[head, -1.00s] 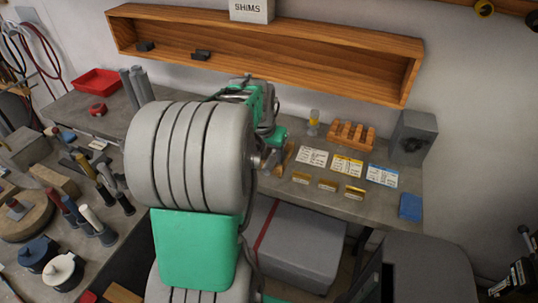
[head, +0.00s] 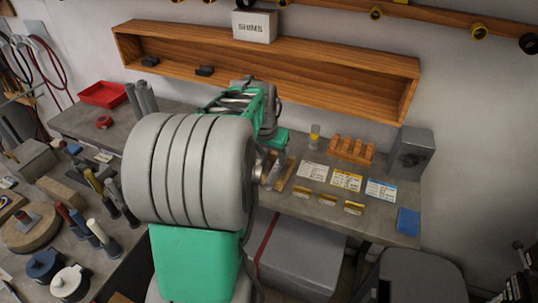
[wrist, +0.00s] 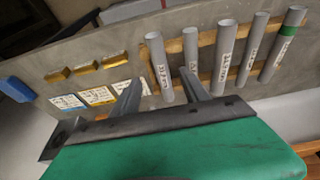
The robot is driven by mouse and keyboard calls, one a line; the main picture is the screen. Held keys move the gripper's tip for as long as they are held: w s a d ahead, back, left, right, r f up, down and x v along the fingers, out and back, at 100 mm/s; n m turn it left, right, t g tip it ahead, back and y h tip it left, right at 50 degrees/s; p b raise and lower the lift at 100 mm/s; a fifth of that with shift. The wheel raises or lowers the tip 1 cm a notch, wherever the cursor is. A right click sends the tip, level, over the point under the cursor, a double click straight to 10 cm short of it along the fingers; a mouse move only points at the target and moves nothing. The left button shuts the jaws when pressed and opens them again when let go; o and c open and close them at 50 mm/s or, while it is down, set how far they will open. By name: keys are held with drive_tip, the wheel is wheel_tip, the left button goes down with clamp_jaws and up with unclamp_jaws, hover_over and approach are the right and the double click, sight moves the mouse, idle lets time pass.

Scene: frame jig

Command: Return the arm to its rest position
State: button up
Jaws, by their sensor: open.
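My arm rises through the middle of the head view, its grey and green links hiding part of the bench. My gripper shows in the wrist view (wrist: 160,78) with its two fingers apart. Nothing is visibly held between them. In the head view, my arm hides most of this frame.
A slotted wooden block (head: 350,150), cards (head: 346,179), brass-coloured pieces (head: 327,199), a blue block (head: 408,221) and a grey box (head: 410,150) occupy the right bench. A wooden shelf (head: 330,95) hangs behind. Tools and pots crowd the left bench.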

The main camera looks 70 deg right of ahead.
drive_tip(key=a+f+n+y, duration=0.3)
drive_tip(key=a+f, duration=0.2)
drive_tip(key=a, duration=0.5)
drive_tip(key=w+a+r+n+t, duration=0.1)
drive_tip(key=w+a+n, duration=0.4)
drive_tip(key=a, duration=0.7)
drive_tip(key=w+a+r+n+t, duration=0.1)
drive_tip(key=w+a+r+n, duration=0.3)
drive_tip(key=w+a, duration=0.6)
drive_tip(key=w+a+r+n+t, duration=0.2)
drive_tip(key=w+a+n, duration=0.5)
drive_tip(key=a, duration=0.8)
drive_tip(key=shift+w+a+r, duration=0.15)
drive_tip(key=shift+a+r, duration=0.1)
drive_tip(key=shift+r, duration=0.25)
